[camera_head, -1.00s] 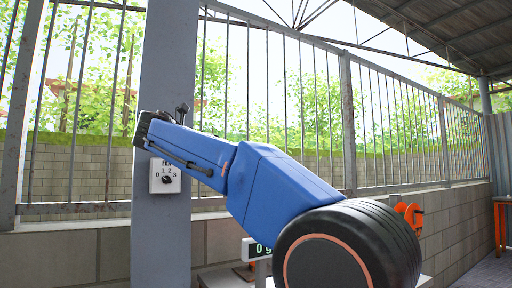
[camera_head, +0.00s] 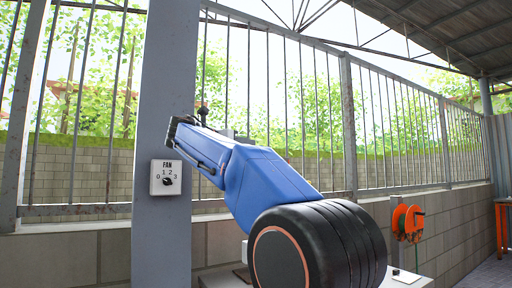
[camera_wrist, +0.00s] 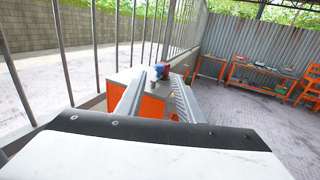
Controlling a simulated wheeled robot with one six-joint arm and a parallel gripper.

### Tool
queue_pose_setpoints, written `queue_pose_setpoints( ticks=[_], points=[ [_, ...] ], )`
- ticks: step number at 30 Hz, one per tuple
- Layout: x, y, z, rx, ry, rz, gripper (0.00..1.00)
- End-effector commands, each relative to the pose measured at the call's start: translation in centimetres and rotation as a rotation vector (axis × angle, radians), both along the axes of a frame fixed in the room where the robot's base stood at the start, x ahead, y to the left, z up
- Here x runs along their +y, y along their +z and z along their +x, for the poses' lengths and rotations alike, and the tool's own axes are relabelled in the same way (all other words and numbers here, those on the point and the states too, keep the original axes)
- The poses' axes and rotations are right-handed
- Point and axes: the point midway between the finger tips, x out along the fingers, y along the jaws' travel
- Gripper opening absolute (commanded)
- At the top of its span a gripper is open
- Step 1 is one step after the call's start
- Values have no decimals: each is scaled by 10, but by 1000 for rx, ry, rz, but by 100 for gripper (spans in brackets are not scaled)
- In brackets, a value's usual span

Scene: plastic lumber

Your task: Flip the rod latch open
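I cannot make out a rod latch in either view. My gripper (camera_wrist: 156,92) reaches forward in the wrist view, with its two fingers apart and no held thing visible between them. Past the fingers is an orange cabinet (camera_wrist: 152,108) with a light top, and a small blue and red object (camera_wrist: 162,71) stands on it.
A white fan dial (camera_head: 165,178) is mounted on the post. A barred metal fence (camera_head: 347,120) tops the block wall. The wrist view shows orange workbenches (camera_wrist: 258,72) at the back and open paved floor (camera_wrist: 245,115).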

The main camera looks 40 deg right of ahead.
Motion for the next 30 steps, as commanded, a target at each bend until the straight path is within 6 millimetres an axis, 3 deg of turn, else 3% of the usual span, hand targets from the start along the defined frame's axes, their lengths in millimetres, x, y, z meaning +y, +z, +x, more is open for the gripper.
queue_pose_setpoints(
  ticks=[15,29,30],
  points=[
    [-69,-1,11,2,-2,2,34],
    [-78,0,13,1,1,0,34],
    [-78,-1,13,1,1,1,29]
  ],
)
